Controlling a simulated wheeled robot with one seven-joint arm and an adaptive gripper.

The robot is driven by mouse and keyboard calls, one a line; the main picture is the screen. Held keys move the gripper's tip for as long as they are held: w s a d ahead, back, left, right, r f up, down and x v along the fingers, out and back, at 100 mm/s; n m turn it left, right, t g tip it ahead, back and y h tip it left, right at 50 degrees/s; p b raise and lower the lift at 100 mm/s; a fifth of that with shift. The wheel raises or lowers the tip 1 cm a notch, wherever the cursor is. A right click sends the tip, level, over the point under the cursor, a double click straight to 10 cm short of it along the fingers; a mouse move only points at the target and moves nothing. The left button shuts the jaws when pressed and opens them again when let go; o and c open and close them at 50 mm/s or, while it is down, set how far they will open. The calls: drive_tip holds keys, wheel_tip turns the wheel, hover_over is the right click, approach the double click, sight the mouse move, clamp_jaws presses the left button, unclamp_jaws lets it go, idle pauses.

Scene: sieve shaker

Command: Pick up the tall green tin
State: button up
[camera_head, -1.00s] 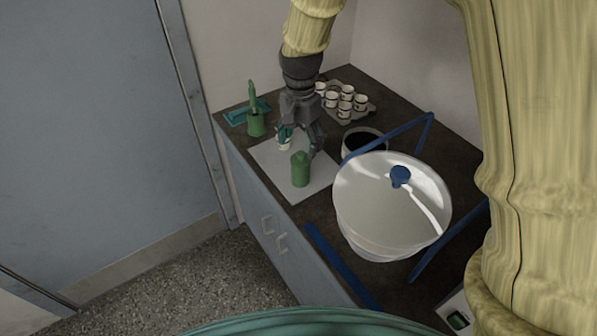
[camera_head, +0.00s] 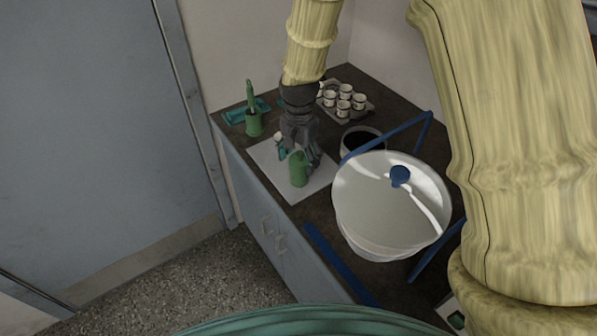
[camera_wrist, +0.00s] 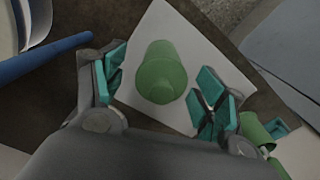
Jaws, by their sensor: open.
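The tall green tin (camera_head: 298,170) stands upright on a white sheet (camera_head: 318,186) on the dark counter. In the wrist view the tin (camera_wrist: 161,74) is seen from above, between the two spread teal fingertips, with a gap on each side. My gripper (camera_head: 298,152) is open and empty, just behind and above the tin in the head view. It also shows open in the wrist view (camera_wrist: 160,92). Whether the fingertips are level with the tin's body cannot be told.
A green holder (camera_head: 254,124) with a green handle stands by a teal tray (camera_head: 236,116) at the back left. A dark-mouthed bowl (camera_head: 361,141) and a tray of several cups (camera_head: 344,104) are behind.

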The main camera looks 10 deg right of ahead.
sight(298, 178)
drive_tip(key=f, duration=0.1)
drive_tip(key=f+p, duration=0.1)
drive_tip(key=f, duration=0.1)
drive_tip(key=shift+w+d+f, duration=0.1)
drive_tip(key=shift+w+f, duration=0.05)
drive_tip(key=shift+w, duration=0.25)
drive_tip(key=shift+f, duration=0.7)
drive_tip(key=shift+c, duration=0.4)
drive_tip(key=c, duration=1.3)
